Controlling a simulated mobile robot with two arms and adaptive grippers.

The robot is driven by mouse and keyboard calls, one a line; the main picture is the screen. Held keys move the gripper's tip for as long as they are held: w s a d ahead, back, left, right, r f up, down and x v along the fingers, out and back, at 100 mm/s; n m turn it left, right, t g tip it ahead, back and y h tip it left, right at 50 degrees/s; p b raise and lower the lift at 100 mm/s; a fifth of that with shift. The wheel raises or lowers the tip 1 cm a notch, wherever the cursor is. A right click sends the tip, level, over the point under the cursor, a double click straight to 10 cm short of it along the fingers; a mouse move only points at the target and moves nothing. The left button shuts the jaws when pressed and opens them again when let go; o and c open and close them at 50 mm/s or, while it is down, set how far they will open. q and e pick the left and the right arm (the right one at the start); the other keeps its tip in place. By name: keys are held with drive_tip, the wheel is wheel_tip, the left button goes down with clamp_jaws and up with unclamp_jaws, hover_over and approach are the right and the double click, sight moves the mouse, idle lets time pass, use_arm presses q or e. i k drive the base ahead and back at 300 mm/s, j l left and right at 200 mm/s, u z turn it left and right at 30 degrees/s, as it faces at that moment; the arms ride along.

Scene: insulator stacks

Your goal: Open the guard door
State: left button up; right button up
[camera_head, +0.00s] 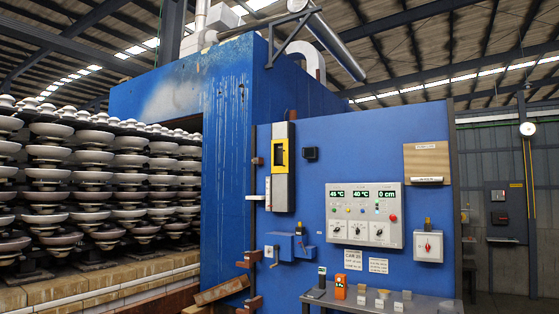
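I cannot tell for certain which part is the guard door. A tall grey housing with a yellow-framed dark window (281,152) is mounted upright near the left edge of the blue panel (380,150), and its front looks shut. A small blue box with a crank-like handle (289,247) sits below it. Brown hinge-like brackets (251,258) run down the panel's left edge, beside the blue kiln body (224,150). Neither of my grippers is in view.
A grey control box with lit displays (364,213) and a small box with a red knob (428,245) are on the panel. A grey shelf (385,302) below holds several small items. Stacked insulators (90,180) fill the left. A wooden beam (221,290) leans low by the kiln.

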sight(284, 169)
drive_tip(key=i+l+z, duration=0.35)
drive_tip(key=i+l, duration=0.25)
drive_tip(key=i+l+u, duration=0.1)
drive_tip(key=i, duration=0.4)
drive_tip(key=i+l+u, duration=0.1)
drive_tip(key=i, duration=0.35)
drive_tip(key=i+l+u, duration=0.1)
drive_tip(key=i+l, duration=0.15)
drive_tip(key=i, duration=0.25)
drive_tip(key=i+l, duration=0.2)
drive_tip(key=i, duration=0.25)
drive_tip(key=u, duration=0.05)
